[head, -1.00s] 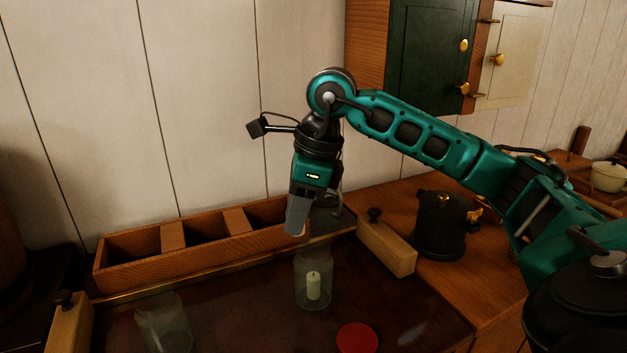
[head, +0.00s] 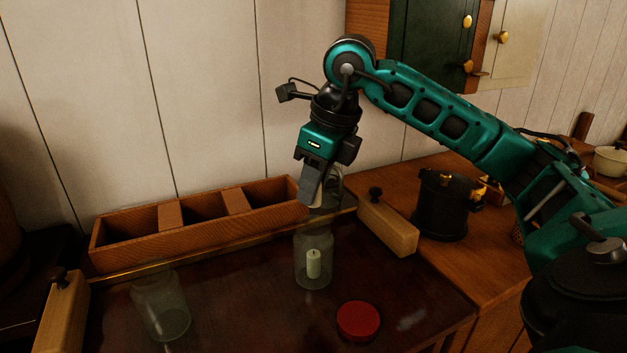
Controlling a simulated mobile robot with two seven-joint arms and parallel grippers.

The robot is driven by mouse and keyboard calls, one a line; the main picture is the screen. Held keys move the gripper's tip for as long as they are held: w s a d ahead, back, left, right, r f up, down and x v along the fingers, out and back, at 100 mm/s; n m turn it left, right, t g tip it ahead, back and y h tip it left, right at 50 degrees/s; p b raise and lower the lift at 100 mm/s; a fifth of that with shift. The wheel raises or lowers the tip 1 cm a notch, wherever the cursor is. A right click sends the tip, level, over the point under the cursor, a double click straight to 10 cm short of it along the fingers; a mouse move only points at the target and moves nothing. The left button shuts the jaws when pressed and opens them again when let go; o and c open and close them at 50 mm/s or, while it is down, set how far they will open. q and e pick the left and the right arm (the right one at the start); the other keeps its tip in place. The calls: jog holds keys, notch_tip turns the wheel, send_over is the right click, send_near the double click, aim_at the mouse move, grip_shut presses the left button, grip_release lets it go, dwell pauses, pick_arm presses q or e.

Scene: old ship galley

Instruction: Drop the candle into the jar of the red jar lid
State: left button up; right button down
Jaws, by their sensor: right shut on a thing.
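A pale candle (head: 313,265) stands inside a clear glass jar (head: 300,275) near the middle of the dark tabletop. A red jar lid (head: 358,321) lies flat to the right and in front of that jar. A second clear jar (head: 163,308) stands at the left and looks empty. My right gripper (head: 313,203) points down above and just behind the jar with the candle, apart from it. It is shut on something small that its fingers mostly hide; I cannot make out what. My left gripper is not in view.
A wooden divided box (head: 150,256) runs along the back. A glassy thing (head: 330,195) stands behind my gripper. Wooden blocks with black knobs stand at the right (head: 390,228) and left (head: 62,315). A black pot (head: 438,210) stands on the right counter. Tabletop between the jars is clear.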

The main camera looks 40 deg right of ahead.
aim_at(315, 204)
jog(key=shift+f+b, duration=0.6)
jog(key=shift+f, duration=0.35)
jog(key=shift+f+b, duration=0.8)
jog(key=shift+f, duration=0.1)
jog(key=shift+f+b, duration=0.3)
jog(key=shift+f, duration=0.15)
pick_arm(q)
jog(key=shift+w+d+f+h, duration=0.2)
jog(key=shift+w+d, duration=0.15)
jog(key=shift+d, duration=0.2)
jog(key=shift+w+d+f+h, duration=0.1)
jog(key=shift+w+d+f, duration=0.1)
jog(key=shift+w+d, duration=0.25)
pick_arm(e)
jog(key=shift+f, duration=0.15)
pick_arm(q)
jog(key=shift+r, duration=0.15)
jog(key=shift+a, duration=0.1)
pick_arm(e)
jog(key=c, duration=0.8)
grip_release()
